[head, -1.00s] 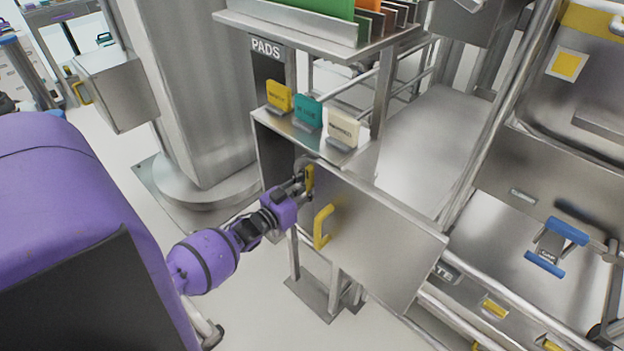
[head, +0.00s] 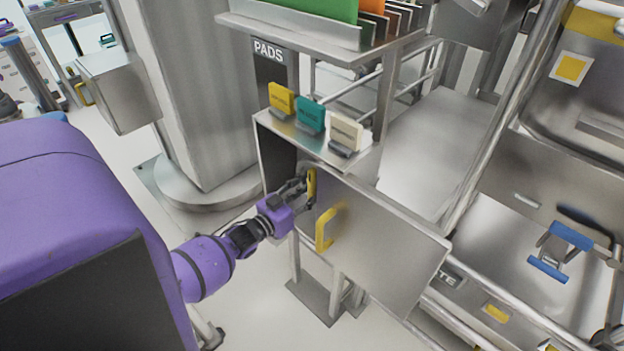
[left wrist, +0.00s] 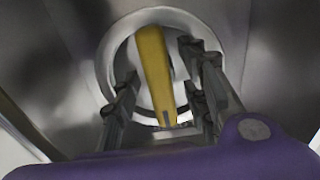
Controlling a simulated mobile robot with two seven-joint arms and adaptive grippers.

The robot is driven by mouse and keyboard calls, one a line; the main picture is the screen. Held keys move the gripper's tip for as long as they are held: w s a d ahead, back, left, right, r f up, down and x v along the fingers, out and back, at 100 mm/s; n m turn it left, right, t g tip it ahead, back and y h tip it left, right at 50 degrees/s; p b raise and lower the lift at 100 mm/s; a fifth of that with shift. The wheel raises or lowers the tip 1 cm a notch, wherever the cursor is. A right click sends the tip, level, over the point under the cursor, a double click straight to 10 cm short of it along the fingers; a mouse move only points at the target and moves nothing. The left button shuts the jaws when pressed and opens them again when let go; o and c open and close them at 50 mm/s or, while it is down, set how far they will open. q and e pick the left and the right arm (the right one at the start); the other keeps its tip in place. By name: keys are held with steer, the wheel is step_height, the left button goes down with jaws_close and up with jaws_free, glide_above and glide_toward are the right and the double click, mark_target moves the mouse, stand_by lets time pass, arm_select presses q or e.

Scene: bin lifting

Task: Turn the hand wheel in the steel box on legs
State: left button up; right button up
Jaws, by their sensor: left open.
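The steel box on legs (head: 262,150) stands in the middle of the head view. Its door (head: 385,250) stands open to the right and carries a yellow handle (head: 322,230). The hand wheel (left wrist: 108,52) shows in the left wrist view as a round metal rim with a yellow bar (left wrist: 153,65) across it. In the head view the yellow bar (head: 311,184) shows at the box's opening. My left gripper (head: 306,190) is open at the wheel. In the left wrist view its fingers (left wrist: 160,75) stand on either side of the yellow bar; contact cannot be told.
Yellow, teal and cream tags (head: 311,118) stand on the box's top. A shelf with upright pads (head: 305,28) hangs above. A thick steel column (head: 190,90) stands to the left behind the box. A steel rack with a blue-handled piece (head: 565,238) is at right.

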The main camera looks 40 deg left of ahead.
arm_select(q)
steer(key=s, duration=1)
steer(key=shift+s+a, duration=0.3)
steer(key=shift+a, duration=0.15)
steer(key=s+d+f+m+g+y+p, duration=0.1)
steer(key=s+d+f+m+g+p, duration=0.1)
steer(key=s+d+f+g, duration=0.45)
steer(key=s+d+n+g+p, duration=0.2)
steer(key=s+d+p, duration=0.3)
steer(key=s+d, duration=1.2)
steer(key=s+g, duration=0.1)
steer(key=s, duration=0.1)
steer(key=shift+s, duration=0.35)
arm_select(e)
step_height(320, 180, up, 8)
steer(key=w+a, duration=0.1)
steer(key=w, duration=0.1)
steer(key=shift+w+f+t, duration=0.25)
steer(key=shift+w+t, duration=0.05)
arm_select(q)
steer(key=shift+w, duration=0.1)
arm_select(e)
steer(key=shift+w+a+r, duration=0.1)
steer(key=shift+w+a, duration=0.05)
steer(key=shift+w, duration=0.1)
